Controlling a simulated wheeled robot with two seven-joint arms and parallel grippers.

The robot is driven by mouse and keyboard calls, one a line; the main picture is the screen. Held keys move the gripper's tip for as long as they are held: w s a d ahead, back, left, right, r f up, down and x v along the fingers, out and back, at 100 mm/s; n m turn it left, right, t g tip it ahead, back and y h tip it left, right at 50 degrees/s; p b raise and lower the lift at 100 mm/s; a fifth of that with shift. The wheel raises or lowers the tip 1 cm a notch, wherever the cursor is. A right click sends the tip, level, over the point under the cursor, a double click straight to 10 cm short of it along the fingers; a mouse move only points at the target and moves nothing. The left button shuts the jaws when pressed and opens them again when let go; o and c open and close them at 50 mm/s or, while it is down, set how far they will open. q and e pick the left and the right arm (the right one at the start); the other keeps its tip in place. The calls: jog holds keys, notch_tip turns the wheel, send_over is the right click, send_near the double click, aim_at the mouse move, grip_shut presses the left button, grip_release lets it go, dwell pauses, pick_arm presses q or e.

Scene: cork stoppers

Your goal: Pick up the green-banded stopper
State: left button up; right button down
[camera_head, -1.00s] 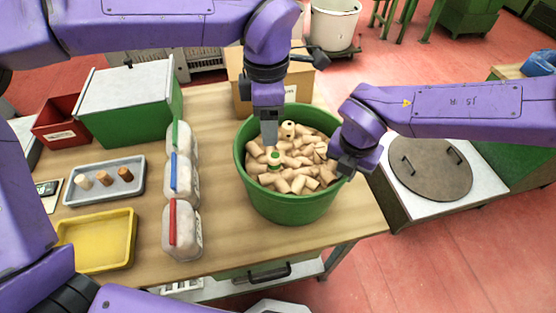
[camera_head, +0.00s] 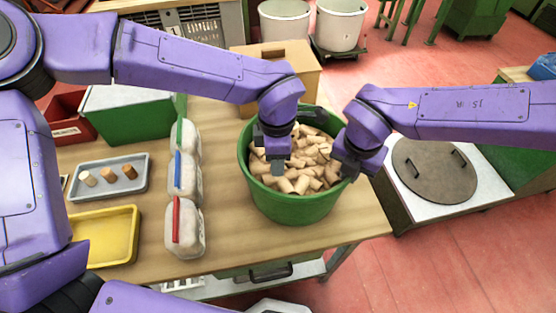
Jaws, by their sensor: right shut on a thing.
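A round green tub (camera_head: 291,211) full of cork stoppers (camera_head: 302,183) stands on the table. My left gripper (camera_head: 277,168) points down into the tub at its left-middle, with its fingertips at the corks. Its finger gap is hidden from this angle. The green-banded stopper cannot be made out now; my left gripper covers the spot where a green band showed earlier. My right gripper (camera_head: 347,174) is at the tub's right rim and shut on it.
Three pale containers with green, blue and red strips (camera_head: 184,228) stand left of the tub. A grey tray (camera_head: 107,177) with three stoppers and a yellow tray (camera_head: 108,236) lie further left. A cardboard box (camera_head: 300,80) stands behind the tub.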

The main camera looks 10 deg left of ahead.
pick_arm(q)
jog(key=c, duration=0.5)
notch_tip(320, 180, up, 10)
jog(key=shift+r, duration=0.1)
pick_arm(e)
jog(key=c, duration=1.1)
grip_release()
notch_tip(320, 180, up, 12)
jog(key=s, duration=0.1)
jog(key=shift+s+a, duration=0.15)
jog(key=shift+a, duration=0.2)
